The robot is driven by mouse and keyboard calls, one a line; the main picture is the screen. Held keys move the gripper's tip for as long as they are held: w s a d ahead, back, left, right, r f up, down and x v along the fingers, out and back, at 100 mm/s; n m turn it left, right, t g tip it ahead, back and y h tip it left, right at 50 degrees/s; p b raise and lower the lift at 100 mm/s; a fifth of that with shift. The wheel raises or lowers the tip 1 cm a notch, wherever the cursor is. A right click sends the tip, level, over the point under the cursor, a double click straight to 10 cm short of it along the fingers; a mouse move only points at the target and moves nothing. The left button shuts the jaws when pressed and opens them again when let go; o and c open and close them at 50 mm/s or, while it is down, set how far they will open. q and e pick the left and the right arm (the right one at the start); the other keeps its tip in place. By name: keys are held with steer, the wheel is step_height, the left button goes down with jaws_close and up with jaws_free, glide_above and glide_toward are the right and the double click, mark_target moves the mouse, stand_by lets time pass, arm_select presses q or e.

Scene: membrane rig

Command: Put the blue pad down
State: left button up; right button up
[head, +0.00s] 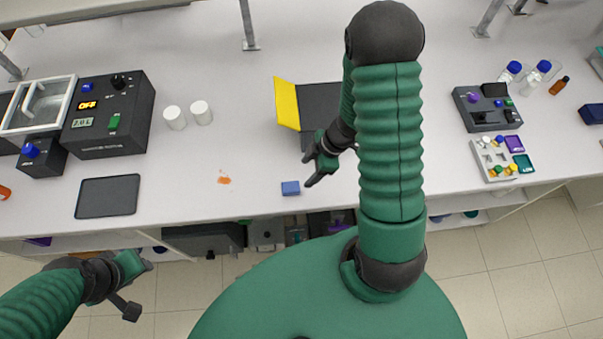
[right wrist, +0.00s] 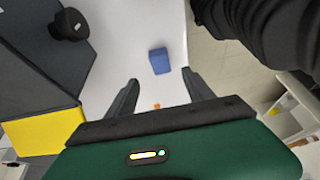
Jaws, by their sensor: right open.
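The blue pad (head: 290,188) is a small blue block lying on the white bench near its front edge. In the right wrist view the pad (right wrist: 159,61) lies just beyond the fingertips, apart from both. My right gripper (head: 307,172) is open and empty, just right of the pad in the head view; its spread fingers also show in the right wrist view (right wrist: 160,77).
An orange stain (head: 223,180) lies left of the pad. A dark flat tray (head: 107,197) and two white cylinders (head: 188,115) are farther left. A dark device with a yellow panel (head: 287,103) stands behind my right gripper. The bench around the stain is clear.

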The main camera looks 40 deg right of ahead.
steer(key=w+r+m+t+h, duration=0.3)
steer(key=w+r+m+h, duration=0.3)
steer(key=r, duration=0.3)
steer(key=s+a+r+m+g+y, duration=0.25)
steer(key=s+a+r+m, duration=0.3)
steer(key=s+a, duration=0.35)
arm_select(q)
steer(key=s+b+x, duration=0.2)
steer(key=b+x, duration=1)
steer(key=b, duration=0.1)
steer(key=shift+s+f, duration=0.3)
steer(key=shift+f, duration=0.35)
arm_select(e)
steer(key=s+x, duration=0.2)
steer(key=x, duration=1.2)
steer(key=shift+f, duration=0.2)
arm_select(q)
steer(key=shift+w, duration=0.1)
arm_select(e)
steer(key=shift+a, duration=0.2)
